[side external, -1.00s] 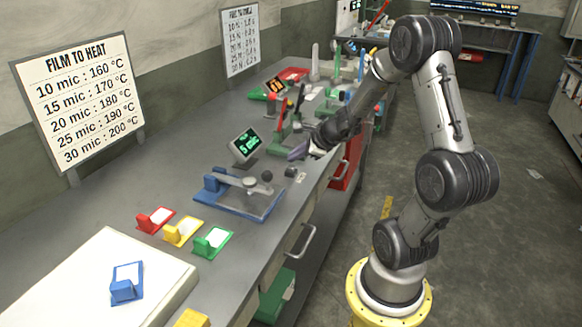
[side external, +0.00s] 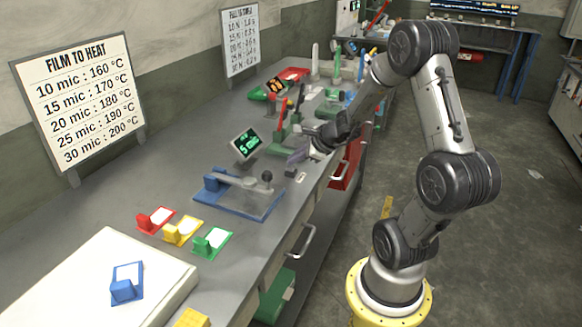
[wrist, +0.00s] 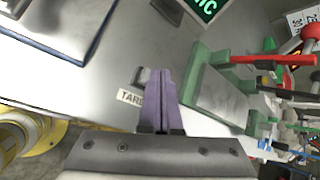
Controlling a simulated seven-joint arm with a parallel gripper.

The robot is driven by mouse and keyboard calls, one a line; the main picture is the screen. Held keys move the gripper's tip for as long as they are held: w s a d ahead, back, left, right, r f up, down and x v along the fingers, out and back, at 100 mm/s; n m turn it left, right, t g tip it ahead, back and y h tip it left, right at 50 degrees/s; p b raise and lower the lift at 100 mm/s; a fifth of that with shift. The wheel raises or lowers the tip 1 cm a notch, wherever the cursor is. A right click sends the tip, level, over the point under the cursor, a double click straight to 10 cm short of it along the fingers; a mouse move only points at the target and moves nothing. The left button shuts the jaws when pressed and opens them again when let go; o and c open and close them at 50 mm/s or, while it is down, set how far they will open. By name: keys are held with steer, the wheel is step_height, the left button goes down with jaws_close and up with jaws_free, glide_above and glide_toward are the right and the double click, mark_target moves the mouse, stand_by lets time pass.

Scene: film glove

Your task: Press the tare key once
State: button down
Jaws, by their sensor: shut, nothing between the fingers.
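The small dark tare key (wrist: 148,76) sits on the grey bench beside a white "TARE" label (wrist: 130,97) in the wrist view. The label also shows in the side view (side external: 301,177), with the key (side external: 289,173) small beside it. My gripper (wrist: 173,72) has its purple fingers together and empty. The fingertips are right beside the key in the wrist view and partly cover its edge. In the side view my gripper (side external: 297,157) hangs low over the bench, just behind the key. I cannot tell whether the fingertips touch the key.
A tilted display (side external: 245,145) shows green text, "5 mic". A blue-framed device (side external: 240,202) with a lever stands nearer the camera. Green stands with red handles (side external: 277,137) are close behind my gripper. Red, yellow and green blocks (side external: 182,231) lie nearer the camera.

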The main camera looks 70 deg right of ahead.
steer(key=shift+f, duration=0.5)
stand_by(0.7)
steer(key=shift+r, duration=0.9)
steer(key=shift+r, duration=0.1)
steer(key=shift+r, duration=2.4)
